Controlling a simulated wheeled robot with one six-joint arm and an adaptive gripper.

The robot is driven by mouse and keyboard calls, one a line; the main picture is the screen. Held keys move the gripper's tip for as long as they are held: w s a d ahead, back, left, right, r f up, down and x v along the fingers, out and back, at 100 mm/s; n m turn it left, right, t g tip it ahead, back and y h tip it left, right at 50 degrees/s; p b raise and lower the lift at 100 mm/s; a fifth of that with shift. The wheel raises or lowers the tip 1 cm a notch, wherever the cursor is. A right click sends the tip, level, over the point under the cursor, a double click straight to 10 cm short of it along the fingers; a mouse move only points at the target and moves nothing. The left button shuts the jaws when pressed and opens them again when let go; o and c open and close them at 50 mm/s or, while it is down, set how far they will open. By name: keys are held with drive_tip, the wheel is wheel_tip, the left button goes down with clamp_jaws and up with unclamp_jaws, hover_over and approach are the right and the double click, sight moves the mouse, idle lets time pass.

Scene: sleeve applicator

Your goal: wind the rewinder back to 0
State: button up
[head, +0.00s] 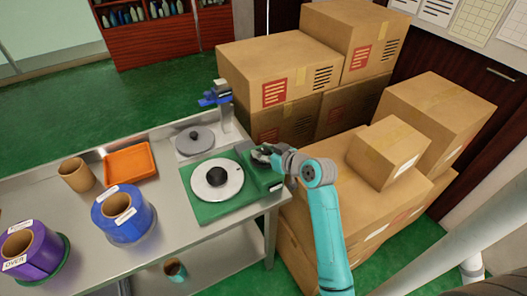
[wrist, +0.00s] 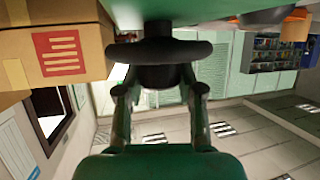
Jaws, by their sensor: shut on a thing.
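The rewinder is a green plate (head: 208,213) on the steel bench, with a white disc (head: 206,190) and a black hub (head: 218,178) on it. A green housing (head: 264,181) rises at its right end. My gripper (head: 261,154) is at the housing's upper side, at the end of my teal arm. In the wrist view my gripper (wrist: 159,85) has its two fingers closed about the stem of a black knob (wrist: 160,50) with a wide cross bar. My gripper partly hides this knob in the head view. No readable scale or number shows.
Left on the bench (head: 185,236) stand a blue roll (head: 127,230), a purple roll (head: 30,262), a brown cup-like core (head: 75,174) and an orange tray (head: 130,162). A grey disc stand (head: 195,141) is behind the rewinder. Stacked cardboard boxes (head: 280,72) crowd the bench's right and back.

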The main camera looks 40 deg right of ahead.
drive_tip(key=o, duration=1.2)
drive_tip(key=shift+c, duration=0.2)
drive_tip(key=v, duration=1.2)
drive_tip(key=shift+a, duration=0.1)
